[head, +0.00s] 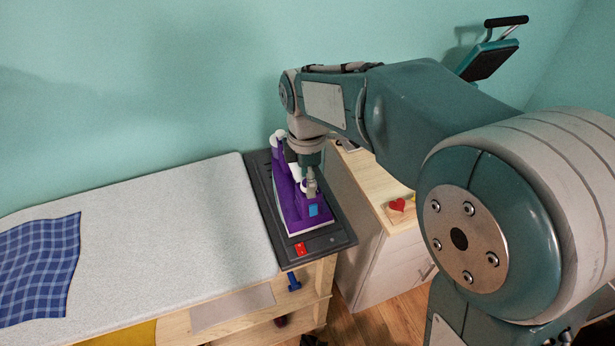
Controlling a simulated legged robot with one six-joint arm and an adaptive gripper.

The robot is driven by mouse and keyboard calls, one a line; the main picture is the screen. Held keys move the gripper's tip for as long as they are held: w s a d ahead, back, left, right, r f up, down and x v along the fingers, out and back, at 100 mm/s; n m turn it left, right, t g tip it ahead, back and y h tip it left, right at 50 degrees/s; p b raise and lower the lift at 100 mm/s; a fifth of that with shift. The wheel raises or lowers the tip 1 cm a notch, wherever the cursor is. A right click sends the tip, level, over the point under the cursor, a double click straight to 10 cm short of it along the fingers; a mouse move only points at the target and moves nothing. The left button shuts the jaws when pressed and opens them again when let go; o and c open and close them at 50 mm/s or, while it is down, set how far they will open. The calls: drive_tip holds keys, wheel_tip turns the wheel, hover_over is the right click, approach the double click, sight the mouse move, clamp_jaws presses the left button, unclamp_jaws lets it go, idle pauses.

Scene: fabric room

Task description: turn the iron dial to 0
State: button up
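The purple and white iron (291,211) rests on a dark tray (332,236) at the end of the ironing table. The dial itself is not clearly visible and may be hidden by the gripper.
A grey padded ironing surface (150,225) with a blue plaid cloth (40,262) lies to the left. A red switch (300,249) sits on the tray's front. A wooden-topped cabinet (372,185) with a red heart item (396,205) stands right. A wall-mounted device (490,58) hangs at upper right.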

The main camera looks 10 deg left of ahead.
drive_tip(key=shift+r, duration=0.15)
wheel_tip(320, 180, up, 12)
drive_tip(key=w, duration=0.1)
drive_tip(key=shift+a, duration=0.3)
drive_tip(key=shift+w, duration=0.1)
idle(0.3)
drive_tip(key=s+d+r+m+t+y, duration=0.1)
drive_tip(key=s+d+m+t, duration=0.35)
drive_tip(key=d+m, duration=0.8)
drive_tip(key=s+d+f+m+t, duration=0.2)
drive_tip(key=s+d+f+m, duration=0.3)
drive_tip(key=s+d+m, duration=0.4)
drive_tip(key=s+d, duration=0.2)
drive_tip(key=d, duration=0.1)
drive_tip(key=shift+f+m+h, duration=0.3)
drive_tip(key=shift+m, duration=0.05)
drive_tip(key=shift+a, duration=0.1)
